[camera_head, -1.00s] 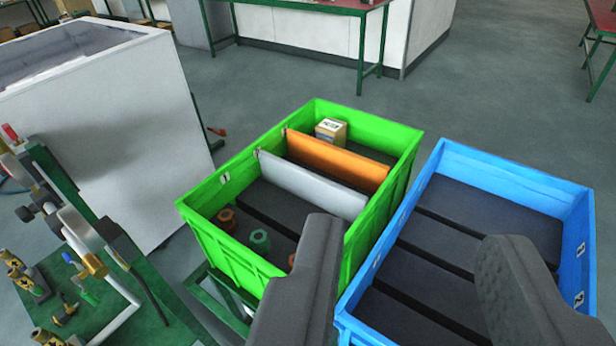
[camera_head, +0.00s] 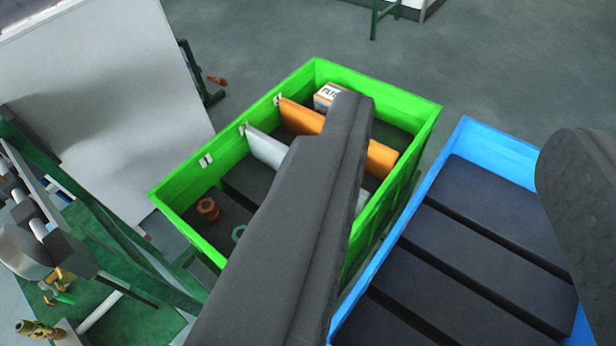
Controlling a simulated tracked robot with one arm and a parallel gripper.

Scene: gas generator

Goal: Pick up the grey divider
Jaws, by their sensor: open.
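The grey divider (camera_head: 267,149) is a thin light-grey panel standing across the green crate (camera_head: 172,187). Its left end meets the crate's left wall. Its middle is hidden behind the left finger of my gripper (camera_head: 450,140). An orange divider (camera_head: 381,157) stands behind it, roughly parallel. My gripper is wide open and empty. Its left finger crosses the picture in front of the green crate, and its right finger is at the right edge over the blue crate.
The blue crate (camera_head: 499,148) beside the green one holds dark slabs. A filter box (camera_head: 327,95) sits in the green crate's back compartment. An orange nut (camera_head: 208,208) and a green nut (camera_head: 238,233) lie in front. A white cabinet (camera_head: 110,90) stands left.

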